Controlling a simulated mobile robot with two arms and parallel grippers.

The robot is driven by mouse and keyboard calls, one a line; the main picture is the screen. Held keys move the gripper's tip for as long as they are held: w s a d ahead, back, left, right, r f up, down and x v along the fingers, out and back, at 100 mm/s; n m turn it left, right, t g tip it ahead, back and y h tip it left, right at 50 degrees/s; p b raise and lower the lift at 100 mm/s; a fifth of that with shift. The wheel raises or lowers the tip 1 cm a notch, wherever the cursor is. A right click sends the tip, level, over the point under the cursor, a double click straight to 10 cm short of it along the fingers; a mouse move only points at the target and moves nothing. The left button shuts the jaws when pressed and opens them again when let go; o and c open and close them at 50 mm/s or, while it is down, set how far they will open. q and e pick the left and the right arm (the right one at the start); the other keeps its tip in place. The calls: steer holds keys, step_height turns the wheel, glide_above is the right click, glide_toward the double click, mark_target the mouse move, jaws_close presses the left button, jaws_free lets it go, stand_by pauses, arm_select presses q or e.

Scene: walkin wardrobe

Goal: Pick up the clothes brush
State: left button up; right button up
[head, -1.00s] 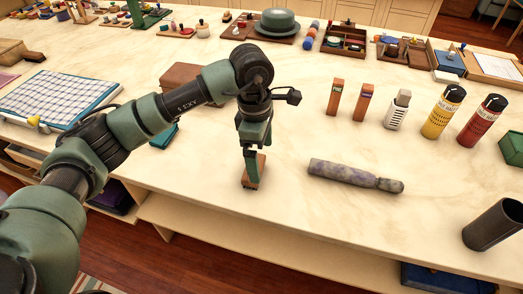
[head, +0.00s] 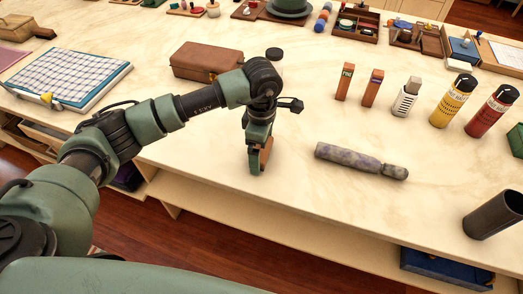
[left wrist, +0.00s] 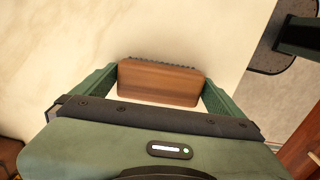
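The clothes brush (left wrist: 158,82) has a brown wooden back and a row of dark bristles along its far edge in the left wrist view. My left gripper (left wrist: 160,88) has its two green fingers against the brush's two ends. In the head view, my left gripper (head: 258,163) points down near the table's front edge, with the brush's brown wood (head: 266,153) showing between the fingers. I cannot tell whether the brush is clear of the tabletop. My right gripper is not in view.
A mottled grey-purple roller (head: 360,161) lies to the right of the gripper. Two small orange-brown boxes (head: 372,88), a yellow can (head: 452,101) and a red can (head: 491,111) stand behind it. A brown case (head: 205,61) lies behind my arm. A dark cup (head: 492,216) stands at right.

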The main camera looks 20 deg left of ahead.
arm_select(q)
steer(key=c, duration=1)
step_height(320, 180, up, 20)
steer(key=b, duration=0.1)
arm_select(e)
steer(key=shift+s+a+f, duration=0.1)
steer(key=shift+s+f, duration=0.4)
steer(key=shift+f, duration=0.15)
